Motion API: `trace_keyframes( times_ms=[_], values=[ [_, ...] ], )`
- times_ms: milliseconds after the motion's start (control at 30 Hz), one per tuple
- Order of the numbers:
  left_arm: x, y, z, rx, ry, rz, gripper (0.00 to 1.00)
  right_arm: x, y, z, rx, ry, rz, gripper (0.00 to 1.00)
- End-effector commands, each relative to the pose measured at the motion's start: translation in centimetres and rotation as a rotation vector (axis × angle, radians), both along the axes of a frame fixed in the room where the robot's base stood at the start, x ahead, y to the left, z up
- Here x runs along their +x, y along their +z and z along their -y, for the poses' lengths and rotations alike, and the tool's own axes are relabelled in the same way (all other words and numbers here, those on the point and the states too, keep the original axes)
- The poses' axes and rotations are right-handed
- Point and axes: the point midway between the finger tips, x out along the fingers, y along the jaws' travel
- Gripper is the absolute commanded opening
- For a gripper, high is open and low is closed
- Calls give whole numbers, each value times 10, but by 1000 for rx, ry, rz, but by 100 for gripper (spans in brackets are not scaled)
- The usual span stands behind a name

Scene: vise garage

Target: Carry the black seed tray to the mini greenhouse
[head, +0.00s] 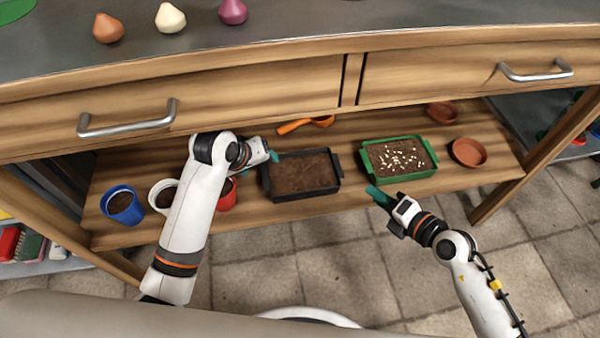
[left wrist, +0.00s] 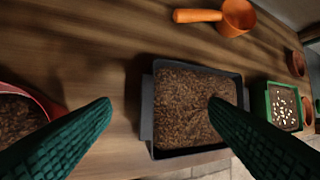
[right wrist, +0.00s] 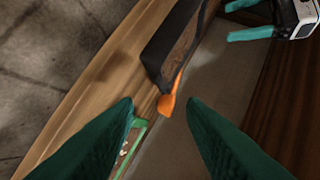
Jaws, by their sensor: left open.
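The black seed tray (head: 300,192), filled with brown soil, lies on the wooden lower shelf below the drawers. Its left wall and handle (left wrist: 147,108) show between my open left fingers in the left wrist view. My left gripper (head: 275,156) is open and empty by the tray's left end, apart from it as far as I can tell. My right gripper (head: 378,196) is open and empty in front of the shelf, between the black tray and the green tray. The black tray's side (right wrist: 160,55) shows beyond it in the right wrist view. No mini greenhouse is in view.
A green tray with white seeds (head: 398,158) stands right of the black tray. An orange scoop (head: 305,124) lies behind. Blue (head: 122,205), white (head: 162,195) and red (head: 228,196) pots stand left. Terracotta dishes (head: 468,152) are right. The worktop and drawers overhang the shelf.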

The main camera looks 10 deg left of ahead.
Motion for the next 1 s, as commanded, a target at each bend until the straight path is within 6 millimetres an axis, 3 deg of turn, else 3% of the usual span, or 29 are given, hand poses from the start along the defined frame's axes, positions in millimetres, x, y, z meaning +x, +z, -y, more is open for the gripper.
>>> trace_keyframes(
  times_ms=[267,700,1000],
  values=[
    [6,-12,2,0,0,-2,69,15,-7,-13,4,-1,0,37],
    [29,-54,13,1,0,-1,69,70,-36,-62,2,0,-1,37],
    [35,-65,15,0,0,0,69,84,-44,-74,1,-1,0,37]
  ],
)
